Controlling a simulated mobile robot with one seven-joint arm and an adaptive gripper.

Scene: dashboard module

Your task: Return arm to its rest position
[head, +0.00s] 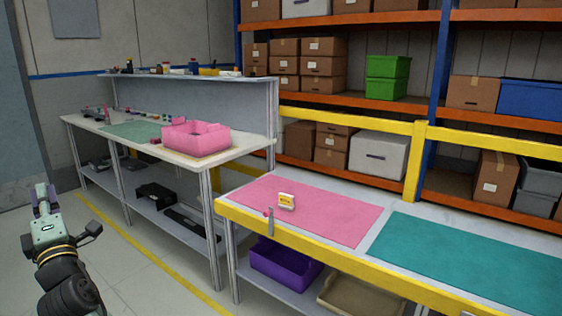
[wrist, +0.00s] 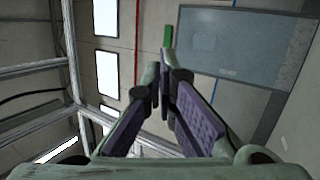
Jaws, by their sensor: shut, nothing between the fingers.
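My gripper (wrist: 163,85) shows in the wrist view with its two fingers together at the tips and nothing between them. In the head view my gripper (head: 42,195) is at the lower left, raised over the floor and pointing up. It is to the left of the workbench and apart from it. The wrist view looks towards walls, a ceiling frame and a grey panel.
A workbench (head: 215,158) with a pink bin (head: 196,138) stands at centre left. A yellow-edged table (head: 400,213) with a pink mat (head: 330,215) and a teal mat (head: 470,255) is at right. Shelves with boxes are behind. Floor (head: 130,265) between my arm and the workbench is clear.

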